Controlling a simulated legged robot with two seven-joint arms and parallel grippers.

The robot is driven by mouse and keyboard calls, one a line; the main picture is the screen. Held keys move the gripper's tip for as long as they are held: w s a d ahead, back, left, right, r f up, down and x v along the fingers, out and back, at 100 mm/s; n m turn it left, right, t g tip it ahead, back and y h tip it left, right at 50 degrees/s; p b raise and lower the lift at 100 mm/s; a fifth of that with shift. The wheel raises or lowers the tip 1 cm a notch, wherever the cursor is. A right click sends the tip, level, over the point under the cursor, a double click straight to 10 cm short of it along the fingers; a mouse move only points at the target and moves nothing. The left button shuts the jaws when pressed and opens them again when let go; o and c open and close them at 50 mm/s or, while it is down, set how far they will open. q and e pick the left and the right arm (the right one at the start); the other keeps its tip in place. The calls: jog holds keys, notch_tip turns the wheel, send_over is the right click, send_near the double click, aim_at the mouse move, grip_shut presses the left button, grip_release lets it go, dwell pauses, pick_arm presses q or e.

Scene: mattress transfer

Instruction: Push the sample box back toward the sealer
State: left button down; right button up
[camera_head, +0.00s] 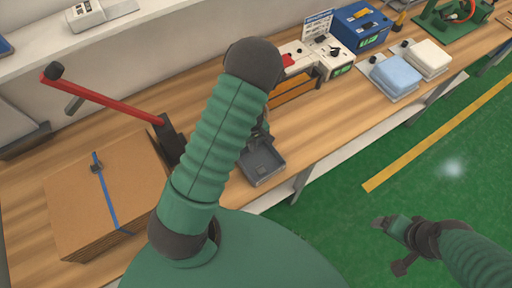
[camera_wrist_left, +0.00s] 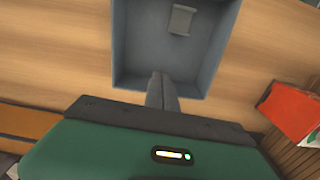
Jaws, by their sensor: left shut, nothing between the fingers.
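The sample box looks to be the open grey tray (camera_head: 262,160) near the bench's front edge. It fills the top middle of the left wrist view (camera_wrist_left: 200,68), with a small grey piece (camera_wrist_left: 181,19) inside. My left gripper (camera_wrist_left: 160,78) is shut and empty. Its fingertips overlap the box's near wall in the picture; contact is unclear. In the head view my left arm mostly hides that gripper. A white machine with a red part (camera_head: 325,60) stands behind the box; it may be the sealer. My right gripper (camera_head: 390,240) hangs off the bench over the green floor, its jaws unclear.
A cardboard stack (camera_head: 105,195) with a blue strap and a red lever (camera_head: 105,93) are at left. A blue box (camera_head: 360,27), a blue pad (camera_head: 396,75) and a white pad (camera_head: 427,57) stand farther right. Bare wood lies right of the grey tray.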

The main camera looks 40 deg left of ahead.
pick_arm(q)
jog(key=shift+w+a+f, duration=0.15)
jog(key=shift+a, duration=0.1)
jog(key=w+a, duration=0.1)
jog(key=a, duration=0.1)
jog(key=w+a, duration=0.1)
jog(key=a, duration=0.1)
jog(key=w+a+b, duration=0.1)
jog(key=a, duration=0.1)
jog(key=shift+w+a, duration=0.2)
jog(key=shift+a, duration=0.55)
jog(key=shift+d, duration=0.15)
